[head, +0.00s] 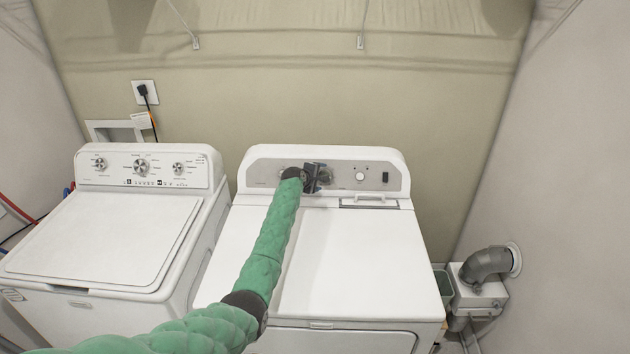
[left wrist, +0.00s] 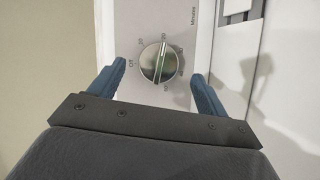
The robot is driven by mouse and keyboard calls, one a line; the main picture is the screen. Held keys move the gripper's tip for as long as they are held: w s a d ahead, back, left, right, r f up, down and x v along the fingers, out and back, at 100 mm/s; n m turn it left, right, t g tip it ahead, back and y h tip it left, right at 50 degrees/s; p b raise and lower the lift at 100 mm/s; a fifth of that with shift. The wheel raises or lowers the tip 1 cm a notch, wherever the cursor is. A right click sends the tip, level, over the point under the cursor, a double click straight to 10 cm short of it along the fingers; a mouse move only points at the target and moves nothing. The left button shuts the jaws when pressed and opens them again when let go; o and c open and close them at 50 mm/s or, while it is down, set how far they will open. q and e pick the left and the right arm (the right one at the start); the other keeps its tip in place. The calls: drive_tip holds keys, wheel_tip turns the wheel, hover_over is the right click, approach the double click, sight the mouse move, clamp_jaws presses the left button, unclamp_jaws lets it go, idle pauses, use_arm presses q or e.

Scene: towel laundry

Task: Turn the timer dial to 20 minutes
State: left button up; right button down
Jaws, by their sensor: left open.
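The timer dial (left wrist: 157,62) is a round silver knob on the dryer's grey control panel (head: 270,172). The left wrist view shows "Off" at its left, small numbers around it and the word "Minutes" off to the side. A pale line runs along the knob's grip, one end near a number at the top; the numbers are too small to read surely. My left gripper (left wrist: 159,72) is open, with one blue finger on each side of the dial and visible gaps to it. In the head view my left gripper (head: 319,178) is at the panel and largely hides the dial. My right gripper is not in view.
The white dryer (head: 350,255) has a clear top and a small white knob (head: 360,176) right of my gripper. A white washer (head: 110,240) with several knobs stands at the left. A grey vent pipe (head: 485,265) is at the right wall.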

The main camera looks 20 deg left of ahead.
use_arm(q)
drive_tip(key=b+v, duration=0.1)
drive_tip(key=v, duration=0.3)
idle(0.5)
